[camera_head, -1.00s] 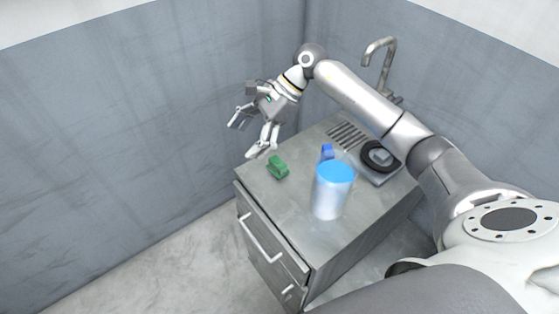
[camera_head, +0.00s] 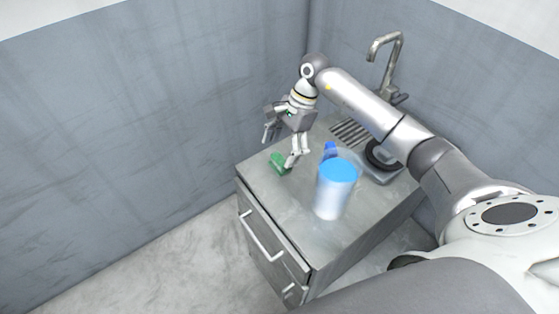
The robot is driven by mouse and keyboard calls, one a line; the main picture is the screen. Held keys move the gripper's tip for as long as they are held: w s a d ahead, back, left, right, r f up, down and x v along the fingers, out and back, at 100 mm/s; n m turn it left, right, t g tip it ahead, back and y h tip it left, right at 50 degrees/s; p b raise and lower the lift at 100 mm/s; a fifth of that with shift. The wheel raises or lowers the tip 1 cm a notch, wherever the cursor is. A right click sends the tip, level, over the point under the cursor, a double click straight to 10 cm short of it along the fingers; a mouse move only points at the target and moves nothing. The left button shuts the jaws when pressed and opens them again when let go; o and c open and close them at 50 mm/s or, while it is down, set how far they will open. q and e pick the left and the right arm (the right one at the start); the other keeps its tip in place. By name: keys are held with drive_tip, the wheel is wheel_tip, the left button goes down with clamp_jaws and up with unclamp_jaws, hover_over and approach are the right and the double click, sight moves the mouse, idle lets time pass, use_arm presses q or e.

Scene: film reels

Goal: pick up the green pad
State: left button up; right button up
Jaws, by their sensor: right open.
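The green pad (camera_head: 277,160) lies on the grey counter (camera_head: 262,187) near its left back edge. My right gripper (camera_head: 280,152) is open, with its fingers pointing down. One finger comes down at the right side of the green pad and hides part of it. The other finger hangs to the left, past the counter's back edge in the picture. I cannot tell whether the near finger touches the pad. My left gripper is not in view.
A translucent container with a blue top (camera_head: 337,174) stands right of the pad, with a small blue object (camera_head: 329,150) behind it. A black ring-shaped object (camera_head: 382,155) lies further right by the tap (camera_head: 388,62). The counter's front left is clear.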

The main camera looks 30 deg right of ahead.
sight(280, 158)
drive_tip(key=shift+p+x, duration=0.45)
drive_tip(key=shift+x, duration=1.35)
drive_tip(key=shift+s, duration=0.15)
drive_tip(key=c, duration=1.1)
